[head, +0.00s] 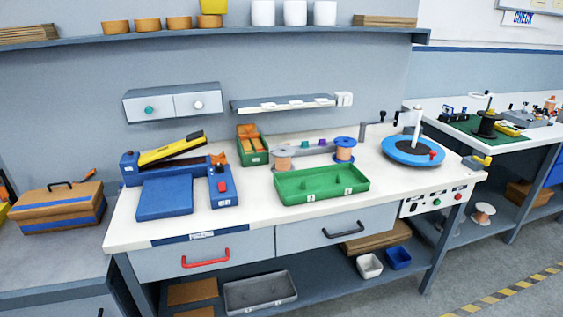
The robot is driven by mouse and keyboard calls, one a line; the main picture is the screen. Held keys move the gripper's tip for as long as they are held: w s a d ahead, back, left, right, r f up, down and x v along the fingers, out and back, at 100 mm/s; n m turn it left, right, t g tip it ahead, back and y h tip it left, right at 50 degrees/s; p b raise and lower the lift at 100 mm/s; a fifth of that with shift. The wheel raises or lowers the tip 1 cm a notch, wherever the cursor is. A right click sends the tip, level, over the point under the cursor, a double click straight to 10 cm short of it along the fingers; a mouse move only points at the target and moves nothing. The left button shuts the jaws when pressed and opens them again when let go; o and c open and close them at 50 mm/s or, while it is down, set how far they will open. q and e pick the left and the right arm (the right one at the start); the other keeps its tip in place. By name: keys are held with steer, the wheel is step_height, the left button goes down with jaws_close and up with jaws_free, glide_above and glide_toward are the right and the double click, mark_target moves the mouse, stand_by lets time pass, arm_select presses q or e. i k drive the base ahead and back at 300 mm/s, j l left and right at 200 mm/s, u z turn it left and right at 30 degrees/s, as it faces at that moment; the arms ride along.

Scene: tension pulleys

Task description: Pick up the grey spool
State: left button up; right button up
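A spool with a pale, greyish flange and copper-coloured winding (282,158) stands upright on the white workbench (265,223), behind the green tray (322,195). A blue-flanged spool (344,150) stands to its right. Another pale spool with a copper-coloured centre (482,213) is on the lower shelf at the right. I cannot tell for sure which pale one is the grey spool. A black spool (487,125) stands on the far right bench. Neither of my grippers is in view.
A blue turntable with a white post (413,151) stands at the bench's right end. A blue device with a yellow lever (172,150) and a green bin (252,147) are on the left. A shelf (282,104) hangs above. The bench's front strip is mostly clear.

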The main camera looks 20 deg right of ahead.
mark_target(283, 153)
steer(key=i+j+z, duration=0.15)
steer(key=i+j, duration=0.15)
steer(key=i+j+z, duration=0.15)
steer(key=i+j, duration=0.15)
steer(key=j, duration=0.15)
steer(key=i+j+z, duration=0.15)
steer(key=j, duration=0.25)
steer(key=i, duration=0.1)
